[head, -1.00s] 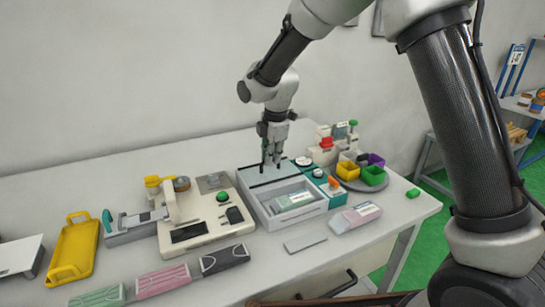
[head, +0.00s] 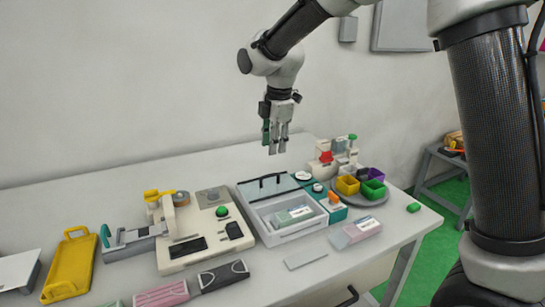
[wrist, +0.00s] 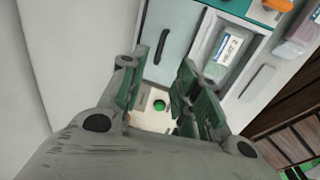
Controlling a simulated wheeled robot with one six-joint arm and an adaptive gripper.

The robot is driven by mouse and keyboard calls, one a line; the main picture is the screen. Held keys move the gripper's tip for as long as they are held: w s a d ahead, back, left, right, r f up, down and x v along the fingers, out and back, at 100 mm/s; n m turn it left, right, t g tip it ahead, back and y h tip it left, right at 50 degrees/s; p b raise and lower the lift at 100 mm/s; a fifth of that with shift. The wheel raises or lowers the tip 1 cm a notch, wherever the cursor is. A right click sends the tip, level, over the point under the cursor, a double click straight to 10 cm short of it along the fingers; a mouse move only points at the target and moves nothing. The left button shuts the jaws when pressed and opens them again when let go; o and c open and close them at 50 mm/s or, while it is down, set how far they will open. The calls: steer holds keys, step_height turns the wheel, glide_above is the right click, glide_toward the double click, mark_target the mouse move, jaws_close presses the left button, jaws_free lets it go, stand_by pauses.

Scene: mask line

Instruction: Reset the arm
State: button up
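My gripper (head: 277,150) hangs in the air above the back of the table, pointing down, over the white box (head: 283,239). Its fingers are apart with nothing between them; in the wrist view the open gripper (wrist: 155,85) shows its green finger pads. The white box has a grey lid with a dark handle (head: 270,180) at the back and an open front part holding a labelled pack (head: 293,216). The lid's handle also shows in the wrist view (wrist: 161,46). My gripper touches nothing.
A cream machine with a green button (head: 222,212) stands left of the box, a yellow tray (head: 70,262) farther left. Coloured cups (head: 348,185) on a round tray and a teal unit (head: 331,206) stand right. Masks (head: 223,275) lie in front.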

steer(key=shift+s+r, duration=0.1)
steer(key=shift+r, duration=0.6)
steer(key=s+d+r+m+t, duration=0.1)
steer(key=s+d+r+m, duration=0.1)
steer(key=s+d+m, duration=0.9)
steer(key=s+d+r+m+t, duration=0.1)
steer(key=s+d+r+m, duration=0.1)
steer(key=s+d+m, duration=0.9)
steer(key=shift+s+d+r+h, duration=0.4)
steer(key=shift+s+d, duration=3.5)
steer(key=shift+d, duration=1.15)
